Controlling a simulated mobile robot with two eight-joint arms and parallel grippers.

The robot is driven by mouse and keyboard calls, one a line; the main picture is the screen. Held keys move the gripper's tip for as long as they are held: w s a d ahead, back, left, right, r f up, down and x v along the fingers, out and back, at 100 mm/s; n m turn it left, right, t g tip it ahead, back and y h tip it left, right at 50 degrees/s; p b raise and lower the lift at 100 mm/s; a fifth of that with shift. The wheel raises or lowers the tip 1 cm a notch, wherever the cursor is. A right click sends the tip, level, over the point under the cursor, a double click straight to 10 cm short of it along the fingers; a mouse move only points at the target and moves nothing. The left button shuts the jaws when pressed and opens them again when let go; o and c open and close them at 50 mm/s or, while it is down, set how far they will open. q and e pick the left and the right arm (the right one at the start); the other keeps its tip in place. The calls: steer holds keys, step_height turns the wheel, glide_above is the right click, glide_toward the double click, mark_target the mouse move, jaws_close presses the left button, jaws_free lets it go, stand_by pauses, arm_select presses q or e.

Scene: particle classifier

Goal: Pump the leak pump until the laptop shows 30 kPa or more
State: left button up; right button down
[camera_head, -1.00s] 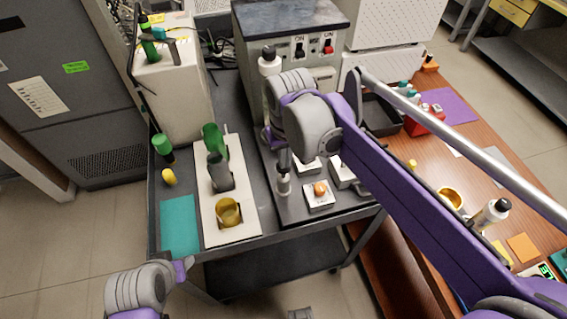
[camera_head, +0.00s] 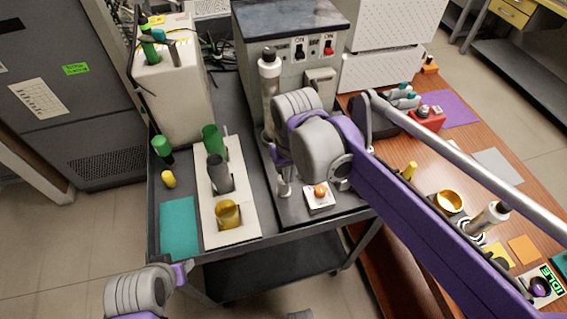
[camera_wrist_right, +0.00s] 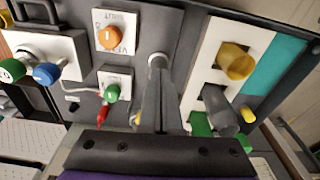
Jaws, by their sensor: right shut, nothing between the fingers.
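A slim pale upright cylinder (camera_head: 284,189), which looks like the leak pump, stands on the dark plate of the cart. Its round top (camera_wrist_right: 157,61) shows just beyond the fingertips in the right wrist view. My right gripper (camera_wrist_right: 157,82) is shut and empty, pointing down over this cylinder. Whether it touches the top, I cannot tell. In the head view my right wrist hides most of the fingers. The laptop and its reading are not in view. My left arm shows at the lower left, but its gripper fingers are not in view.
A white box with an orange knob (camera_head: 320,190) sits right of the cylinder; it also shows in the right wrist view (camera_wrist_right: 109,38). A cream holder (camera_head: 232,180) with several cups stands to the left. A tall bottle (camera_head: 269,85) stands behind. A grey switch box (camera_head: 290,65) is at the back.

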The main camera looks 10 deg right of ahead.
step_height(320, 180, up, 11)
steer(key=s, duration=0.1)
steer(key=shift+p, duration=0.4)
steer(key=shift+f, duration=0.15)
stand_by(0.9)
steer(key=w+b, duration=0.1)
steer(key=w+f+b, duration=0.1)
steer(key=w+b, duration=0.1)
steer(key=shift+w+a+f, duration=0.1)
steer(key=shift+w+f, duration=0.05)
steer(key=shift+f, duration=0.05)
steer(key=shift+f+b, duration=0.2)
steer(key=shift+b, duration=0.1)
